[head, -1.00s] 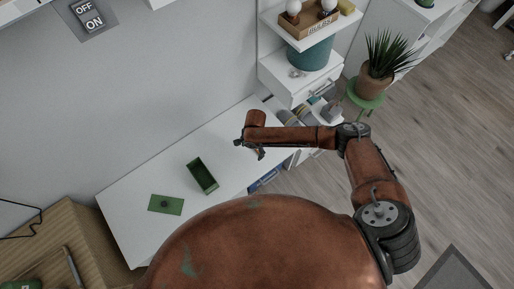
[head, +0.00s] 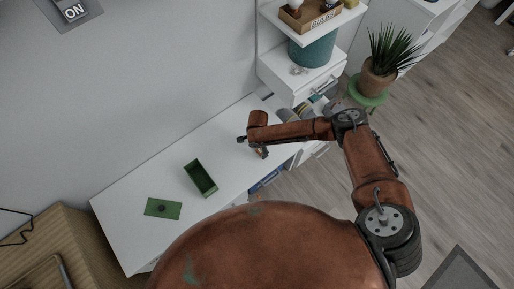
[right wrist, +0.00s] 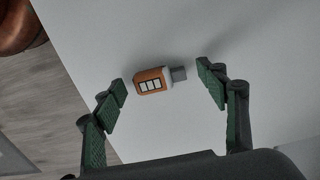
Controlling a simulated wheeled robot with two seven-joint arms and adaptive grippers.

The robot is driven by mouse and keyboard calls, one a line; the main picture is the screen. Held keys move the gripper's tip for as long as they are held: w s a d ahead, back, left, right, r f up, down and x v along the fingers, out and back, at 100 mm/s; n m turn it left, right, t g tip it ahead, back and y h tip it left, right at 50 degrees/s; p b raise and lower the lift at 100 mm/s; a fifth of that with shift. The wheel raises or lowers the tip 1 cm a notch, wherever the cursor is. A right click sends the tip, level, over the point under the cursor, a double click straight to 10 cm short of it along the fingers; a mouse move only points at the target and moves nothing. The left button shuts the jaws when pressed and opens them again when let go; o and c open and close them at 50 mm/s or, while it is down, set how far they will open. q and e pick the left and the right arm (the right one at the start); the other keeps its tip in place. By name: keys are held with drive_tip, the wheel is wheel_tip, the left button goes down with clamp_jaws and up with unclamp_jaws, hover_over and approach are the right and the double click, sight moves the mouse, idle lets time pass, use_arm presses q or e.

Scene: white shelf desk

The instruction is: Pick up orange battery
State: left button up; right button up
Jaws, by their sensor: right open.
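The orange battery (right wrist: 151,81) lies on the white desk top in the right wrist view. It has an orange body with a white label and a grey end pointing right. My right gripper (right wrist: 163,89) is open, with its green-padded fingers on either side of the battery and apart from it. In the head view my right gripper (head: 252,147) is over the right part of the desk. A bit of orange shows beside it there, too small to tell apart. My left gripper is not in view.
An open green box (head: 201,179) and its flat green lid (head: 163,208) lie on the white desk (head: 150,180) to the left. White drawers (head: 305,75) stand behind right, with a potted plant (head: 379,72) beyond. The desk between box and gripper is clear.

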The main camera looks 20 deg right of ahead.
drive_tip(key=c, duration=1.2)
